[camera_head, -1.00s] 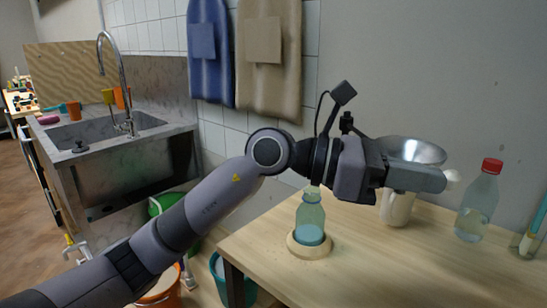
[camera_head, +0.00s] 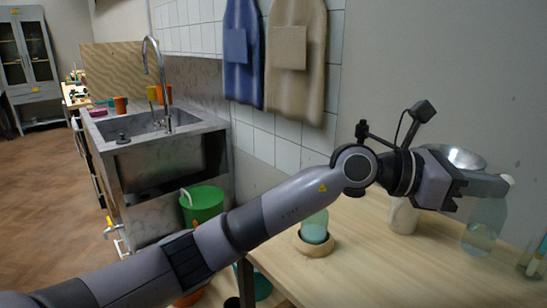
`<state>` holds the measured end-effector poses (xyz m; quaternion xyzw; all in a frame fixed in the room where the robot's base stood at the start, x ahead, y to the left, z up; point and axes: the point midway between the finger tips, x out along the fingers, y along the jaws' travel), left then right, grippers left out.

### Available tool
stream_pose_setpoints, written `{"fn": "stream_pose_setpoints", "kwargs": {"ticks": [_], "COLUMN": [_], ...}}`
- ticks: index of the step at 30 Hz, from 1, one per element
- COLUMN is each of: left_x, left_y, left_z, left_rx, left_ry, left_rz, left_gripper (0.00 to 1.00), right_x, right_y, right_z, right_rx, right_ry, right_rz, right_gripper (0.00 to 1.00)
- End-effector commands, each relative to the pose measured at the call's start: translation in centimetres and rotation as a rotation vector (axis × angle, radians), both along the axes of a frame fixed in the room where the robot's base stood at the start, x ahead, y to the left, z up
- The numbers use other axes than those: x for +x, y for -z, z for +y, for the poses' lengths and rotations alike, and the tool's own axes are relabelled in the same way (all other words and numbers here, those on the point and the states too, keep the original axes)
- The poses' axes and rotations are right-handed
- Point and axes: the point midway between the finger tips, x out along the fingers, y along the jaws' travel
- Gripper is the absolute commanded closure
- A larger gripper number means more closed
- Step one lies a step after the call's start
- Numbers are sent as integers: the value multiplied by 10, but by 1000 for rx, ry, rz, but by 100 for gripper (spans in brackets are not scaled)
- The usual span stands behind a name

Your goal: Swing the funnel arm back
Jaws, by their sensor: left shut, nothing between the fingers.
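The silver metal funnel (camera_head: 460,157) shows behind and above my left gripper (camera_head: 502,186), at the right of the view. The arm that carries the funnel is hidden behind my gripper. A small pale knob (camera_head: 509,179) shows at my fingertips; I cannot tell whether they touch it. My left gripper is shut with nothing held, above the wooden table. A clear greenish bottle (camera_head: 314,228) stands in a round wooden ring (camera_head: 314,247), left of the funnel. My forearm hides the bottle's top. My right gripper is not in view.
A white jug (camera_head: 403,217) and another clear bottle (camera_head: 484,228) stand on the table (camera_head: 390,265) below my gripper. A glass container (camera_head: 532,262) is at the right edge. The table's front is clear. A sink (camera_head: 150,128) and green bucket (camera_head: 203,204) are left.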

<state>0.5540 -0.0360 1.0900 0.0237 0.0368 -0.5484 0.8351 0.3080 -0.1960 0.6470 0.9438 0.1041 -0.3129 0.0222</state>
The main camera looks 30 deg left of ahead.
Motion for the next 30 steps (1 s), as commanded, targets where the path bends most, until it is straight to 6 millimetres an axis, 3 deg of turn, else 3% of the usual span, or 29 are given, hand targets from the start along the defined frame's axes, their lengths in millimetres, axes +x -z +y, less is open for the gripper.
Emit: {"fn": "stream_pose_setpoints", "kwargs": {"ticks": [13, 30], "left_x": [31, 40], "left_y": [-1, -3], "left_z": [-26, -29], "left_rx": [1, -4], "left_ry": [-107, -137], "left_rz": [-1, -7], "left_gripper": [100, 100], "right_x": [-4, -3], "right_y": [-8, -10], "right_z": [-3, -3], "right_rx": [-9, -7], "right_ry": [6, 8], "right_rz": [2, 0], "right_gripper": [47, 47]}}
